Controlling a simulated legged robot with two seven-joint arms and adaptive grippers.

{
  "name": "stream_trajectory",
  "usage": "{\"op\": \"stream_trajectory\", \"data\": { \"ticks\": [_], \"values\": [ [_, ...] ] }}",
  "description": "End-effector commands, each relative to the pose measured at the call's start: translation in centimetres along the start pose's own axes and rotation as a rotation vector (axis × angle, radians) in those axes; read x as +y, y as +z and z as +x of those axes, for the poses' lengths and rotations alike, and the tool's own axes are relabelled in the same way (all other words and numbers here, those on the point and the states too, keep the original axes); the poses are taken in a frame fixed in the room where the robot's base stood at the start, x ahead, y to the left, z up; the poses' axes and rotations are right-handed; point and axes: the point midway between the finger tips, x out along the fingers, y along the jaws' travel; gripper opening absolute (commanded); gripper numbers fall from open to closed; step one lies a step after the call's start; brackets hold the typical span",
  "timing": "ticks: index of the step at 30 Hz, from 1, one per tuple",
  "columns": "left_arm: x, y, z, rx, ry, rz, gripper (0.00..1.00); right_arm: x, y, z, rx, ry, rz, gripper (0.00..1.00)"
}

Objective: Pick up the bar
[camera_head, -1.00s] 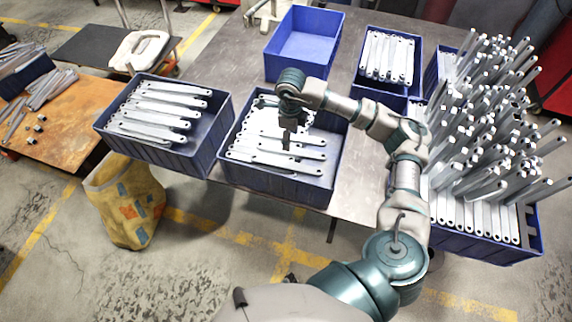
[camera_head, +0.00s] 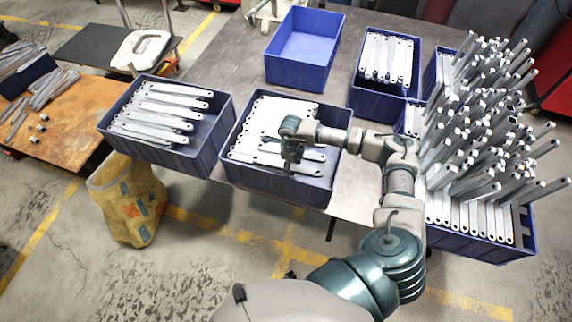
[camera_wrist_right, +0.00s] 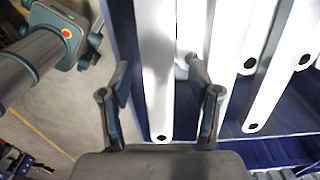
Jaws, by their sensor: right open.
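Several pale grey metal bars with a hole at each end lie in the middle blue crate (camera_head: 228,165). My right gripper (camera_head: 291,160) is over the front part of that crate. In the right wrist view the right gripper (camera_wrist_right: 160,98) is open, and one bar (camera_wrist_right: 158,70) shows between its two fingers. The fingers stand apart from that bar; how far above it they are I cannot tell. Other bars (camera_wrist_right: 230,35) lie to the right of it, some slanted. My left gripper does not show.
A second crate of bars (camera_head: 185,165) stands to the left. An empty blue crate (camera_head: 306,45) is behind, with another bar crate (camera_head: 385,100) to its right. Many bars stand up steeply at the right (camera_head: 490,120). A yellow bag (camera_head: 125,205) is on the floor.

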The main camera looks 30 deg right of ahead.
Motion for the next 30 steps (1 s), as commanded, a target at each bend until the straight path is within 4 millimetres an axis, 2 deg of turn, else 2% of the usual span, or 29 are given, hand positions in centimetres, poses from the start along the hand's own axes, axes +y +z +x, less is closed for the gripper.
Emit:
{"op": "stream_trajectory", "data": {
  "ticks": [7, 12, 15, 25, 30],
  "values": [
    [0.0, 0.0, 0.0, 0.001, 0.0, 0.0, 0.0, 0.0, 0.0, 0.2, -0.001, 0.0, 0.0, 0.62],
    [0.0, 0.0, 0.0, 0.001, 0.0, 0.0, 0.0, 0.0, 0.0, 0.2, -0.001, 0.0, 0.0, 0.2],
    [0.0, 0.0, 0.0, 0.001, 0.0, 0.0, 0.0, 0.0, 0.0, 0.2, 0.0, 0.001, 0.0, 0.0],
    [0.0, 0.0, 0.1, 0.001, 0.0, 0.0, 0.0, 0.0, 0.0, 0.1, 0.0, 0.001, 0.0, 0.0],
    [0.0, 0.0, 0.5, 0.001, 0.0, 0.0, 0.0, 0.0, 0.1, -1.1, -0.003, -0.001, 0.0, 0.0]
  ]
}}
